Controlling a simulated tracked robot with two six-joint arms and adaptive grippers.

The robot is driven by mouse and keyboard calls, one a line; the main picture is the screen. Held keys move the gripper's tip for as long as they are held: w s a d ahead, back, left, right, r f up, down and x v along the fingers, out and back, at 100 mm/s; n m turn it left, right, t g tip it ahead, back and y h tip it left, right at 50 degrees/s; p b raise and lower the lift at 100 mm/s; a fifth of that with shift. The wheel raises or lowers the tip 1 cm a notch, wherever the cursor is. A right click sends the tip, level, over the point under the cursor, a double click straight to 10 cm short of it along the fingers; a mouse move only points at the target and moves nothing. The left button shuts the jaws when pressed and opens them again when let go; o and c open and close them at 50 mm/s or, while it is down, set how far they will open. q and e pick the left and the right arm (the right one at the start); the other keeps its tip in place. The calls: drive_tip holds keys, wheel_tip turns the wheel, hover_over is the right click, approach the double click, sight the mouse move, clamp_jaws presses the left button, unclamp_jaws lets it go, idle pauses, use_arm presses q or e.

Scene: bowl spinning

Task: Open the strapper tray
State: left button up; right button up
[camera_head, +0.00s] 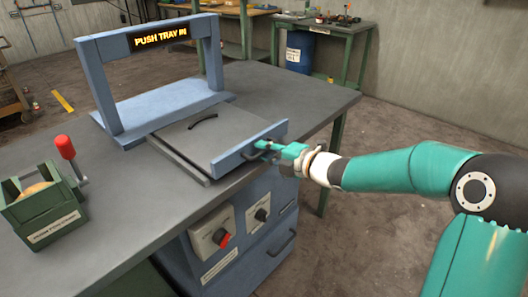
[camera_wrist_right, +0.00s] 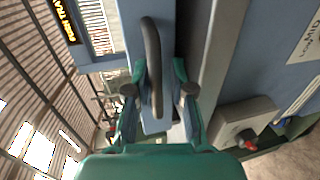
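The strapper tray (camera_head: 205,135) is a flat grey tray with a blue front panel (camera_head: 235,154). It lies at the blue frame's base and its front reaches the table's edge. A dark curved handle (camera_head: 262,150) is on the front panel. My right gripper (camera_head: 265,147) is at this handle. In the right wrist view, the handle (camera_wrist_right: 153,60) runs between the two teal fingers of my right gripper (camera_wrist_right: 158,72), with visible gaps beside it, so the fingers look open around it. My left gripper is not in view.
The blue strapper frame (camera_head: 93,85) carries a lit display (camera_head: 160,37) reading "PUSH TRAY IN". A green box with a red-knobbed lever (camera_head: 65,147) stands at left. Control knobs (camera_head: 212,233) sit below the table edge. A green workbench (camera_head: 325,27) and blue barrel (camera_head: 300,50) are behind.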

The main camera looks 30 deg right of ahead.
drive_tip(key=shift+r, duration=0.1)
drive_tip(key=v, duration=1.2)
